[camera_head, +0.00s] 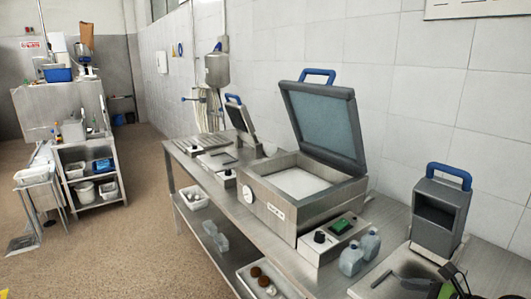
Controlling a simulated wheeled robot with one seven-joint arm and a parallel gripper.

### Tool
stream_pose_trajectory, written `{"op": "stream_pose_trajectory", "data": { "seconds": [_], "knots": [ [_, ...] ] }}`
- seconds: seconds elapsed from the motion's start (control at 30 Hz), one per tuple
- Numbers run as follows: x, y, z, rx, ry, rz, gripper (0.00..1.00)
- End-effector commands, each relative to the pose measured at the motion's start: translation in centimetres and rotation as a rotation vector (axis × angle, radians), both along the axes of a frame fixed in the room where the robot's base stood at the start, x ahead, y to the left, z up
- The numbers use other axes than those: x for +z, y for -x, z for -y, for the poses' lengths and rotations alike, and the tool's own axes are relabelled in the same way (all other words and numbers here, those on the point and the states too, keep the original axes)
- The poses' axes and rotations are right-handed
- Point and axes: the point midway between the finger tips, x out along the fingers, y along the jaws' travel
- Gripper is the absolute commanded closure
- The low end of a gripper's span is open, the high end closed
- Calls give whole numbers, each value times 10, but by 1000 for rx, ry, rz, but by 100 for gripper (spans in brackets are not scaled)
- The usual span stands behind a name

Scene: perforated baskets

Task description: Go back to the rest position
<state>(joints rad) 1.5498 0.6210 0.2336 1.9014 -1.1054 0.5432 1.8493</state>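A dark, jointed shape with a small yellow-green patch (452,284) shows at the bottom right edge, over the right end of the steel bench. It may be part of my gripper, but it is small and cut off by the frame. I cannot make out two fingertips or whether anything is held. No perforated basket can be made out clearly.
A long steel bench (262,232) runs along the tiled wall. On it stand a large machine with its lid (322,120) raised, a grey blue-handled unit (440,212) and two grey bottles (352,260). A steel shelf cart (92,180) stands left. The floor (130,245) between is clear.

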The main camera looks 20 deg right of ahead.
Motion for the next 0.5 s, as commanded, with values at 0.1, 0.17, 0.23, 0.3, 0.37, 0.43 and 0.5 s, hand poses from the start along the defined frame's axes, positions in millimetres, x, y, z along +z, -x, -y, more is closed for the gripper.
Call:
{"op": "stream_pose_trajectory", "data": {
  "seconds": [0.1,0.17,0.23,0.3,0.37,0.43,0.5],
  "knots": [
    [7,-11,-21,91,99,-24,0],
    [11,-16,-34,150,160,-39,0],
    [16,-22,-52,231,248,-56,0],
    [21,-26,-71,323,345,-70,0],
    [27,-29,-90,415,439,-80,0],
    [37,-30,-116,542,569,-87,0],
    [49,-27,-146,698,724,-85,0]
  ]
}}
